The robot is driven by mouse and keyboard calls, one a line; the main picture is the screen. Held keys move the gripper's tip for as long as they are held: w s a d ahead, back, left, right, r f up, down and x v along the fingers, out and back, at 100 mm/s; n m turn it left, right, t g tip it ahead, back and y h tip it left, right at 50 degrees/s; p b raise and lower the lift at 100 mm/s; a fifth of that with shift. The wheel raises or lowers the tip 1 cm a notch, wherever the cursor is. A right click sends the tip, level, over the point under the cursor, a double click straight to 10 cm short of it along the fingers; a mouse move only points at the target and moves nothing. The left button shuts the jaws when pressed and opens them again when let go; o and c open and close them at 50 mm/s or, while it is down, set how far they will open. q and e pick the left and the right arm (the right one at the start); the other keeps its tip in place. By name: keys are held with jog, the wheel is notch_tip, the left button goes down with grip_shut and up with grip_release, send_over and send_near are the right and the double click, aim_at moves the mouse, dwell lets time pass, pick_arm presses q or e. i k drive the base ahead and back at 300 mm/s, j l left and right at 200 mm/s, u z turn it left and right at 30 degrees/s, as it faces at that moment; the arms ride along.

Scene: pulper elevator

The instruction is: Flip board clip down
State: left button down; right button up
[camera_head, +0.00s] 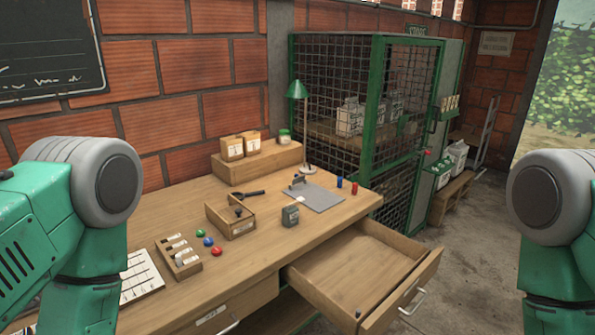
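A small dark clip (298,181) stands up at the board's back left edge. It is too small to tell its exact angle. Parts of both my arms show at the left and right picture edges. Neither gripper is in view.
An open drawer (365,270) sticks out at the desk's front right. A small wooden box (232,219), a dark grey block (290,215), coloured buttons, and red and blue cylinders stand near the board. A mesh cage (340,90) stands behind the desk.

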aim_at(298, 180)
jog(key=i+l, duration=0.45)
jog(key=l, duration=0.3)
jog(key=i+l, duration=0.45)
jog(key=l, duration=0.25)
jog(key=i+l+u, duration=0.1)
jog(key=i+l, duration=0.15)
jog(key=l, duration=0.15)
jog(key=i+l, duration=0.2)
jog(key=l, duration=0.15)
jog(key=i+l, duration=0.2)
jog(key=l, duration=0.2)
jog(key=i+l, duration=0.2)
jog(key=l, duration=0.2)
jog(key=i+l+u, duration=0.1)
jog(key=i, duration=0.55)
